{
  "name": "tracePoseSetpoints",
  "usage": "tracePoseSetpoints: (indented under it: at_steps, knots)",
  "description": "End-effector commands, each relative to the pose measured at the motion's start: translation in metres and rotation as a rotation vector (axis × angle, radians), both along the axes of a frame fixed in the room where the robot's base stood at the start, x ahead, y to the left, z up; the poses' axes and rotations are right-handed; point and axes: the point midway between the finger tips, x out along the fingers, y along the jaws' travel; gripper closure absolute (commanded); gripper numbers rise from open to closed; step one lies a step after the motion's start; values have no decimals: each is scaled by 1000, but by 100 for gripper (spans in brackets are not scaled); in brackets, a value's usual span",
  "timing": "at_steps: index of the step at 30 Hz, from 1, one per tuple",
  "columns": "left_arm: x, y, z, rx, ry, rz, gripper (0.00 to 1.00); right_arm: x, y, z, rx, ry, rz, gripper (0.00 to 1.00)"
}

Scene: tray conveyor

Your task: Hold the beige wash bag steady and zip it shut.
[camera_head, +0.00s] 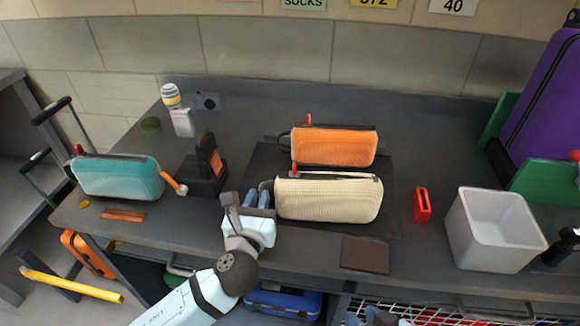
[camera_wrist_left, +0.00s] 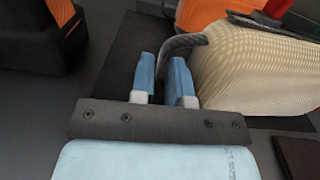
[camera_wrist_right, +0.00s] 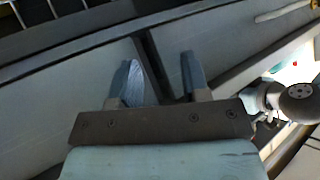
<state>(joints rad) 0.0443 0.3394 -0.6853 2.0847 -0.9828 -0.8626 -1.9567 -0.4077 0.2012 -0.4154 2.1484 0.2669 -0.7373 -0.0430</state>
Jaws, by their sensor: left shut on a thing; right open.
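The beige wash bag (camera_head: 328,200) lies on a dark mat, its ribbed side facing me. A red pull (camera_head: 289,157) stands at the left end of its top, and a dark zip line runs along the top. My left gripper (camera_head: 257,199) is at the bag's left end. In the left wrist view its blue fingers (camera_wrist_left: 160,75) are shut on the bag's dark end loop (camera_wrist_left: 185,43). The beige bag (camera_wrist_left: 255,70) is just right of them. My right gripper (camera_wrist_right: 155,80) is open and empty in the right wrist view, away from the bag.
An orange bag (camera_head: 335,147) lies right behind the beige one. A teal bag (camera_head: 118,177) and a dark stand (camera_head: 203,175) are to the left. A red item (camera_head: 422,205), a brown pad (camera_head: 365,254) and a white bin (camera_head: 490,235) are to the right.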

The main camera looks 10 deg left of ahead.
Motion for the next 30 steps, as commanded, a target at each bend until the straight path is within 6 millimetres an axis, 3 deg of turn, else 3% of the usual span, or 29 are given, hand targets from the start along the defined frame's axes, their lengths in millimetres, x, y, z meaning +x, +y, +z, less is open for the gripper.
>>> tracePoseSetpoints:
  at_steps: [4, 7, 12, 15, 18, 21, 30]
  knots:
    - [0, 0, 1, -2, -2, 0, 100, 6, 49, 5, 19, 100, 223, 57]
    - [0, 0, 1, -2, -2, 0, 100, 3, 82, 23, 56, 128, 393, 57]
    - [0, 0, 1, -2, -2, 0, 100, -18, 136, 75, 173, 100, 720, 57]
    - [0, 0, 1, -2, -2, 0, 100, -37, 157, 105, 236, 87, 914, 57]
    - [0, 0, 1, -2, -2, 0, 100, -54, 168, 131, 284, 83, 1088, 57]
    - [0, 0, 1, -2, -2, 0, 100, -49, 166, 153, 277, 102, 1178, 57]
    - [0, 0, 1, -2, -2, 0, 100, 43, 139, 215, 25, 183, 1082, 57]
